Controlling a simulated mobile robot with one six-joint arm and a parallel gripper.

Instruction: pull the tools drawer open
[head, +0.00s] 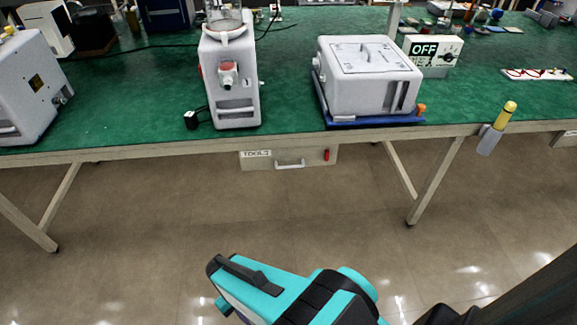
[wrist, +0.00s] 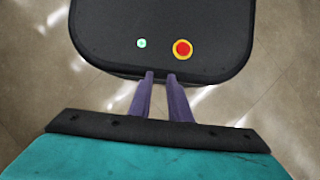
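The tools drawer (head: 257,164) is a pale box under the front edge of the green-topped workbench, left of the picture's middle in the head view. Its front carries a "TOOLS" label (head: 257,153), a light bar handle (head: 290,164) and a small red part (head: 326,155) at the right. The drawer looks closed. My gripper (wrist: 161,75) shows in the wrist view as two purple fingers with a narrow empty gap between them. It points at my own dark base, away from the drawer. In the head view my teal arm is low in front, well short of the drawer, and the fingers are hidden.
On the bench (head: 290,135) stand a tall white machine (head: 233,90), a white toaster-like unit (head: 370,80) on a blue tray, and an "OFF" sign (head: 432,49). A yellow-capped tool (head: 505,115) hangs at the right edge. Slanted bench legs flank clear floor (head: 180,225).

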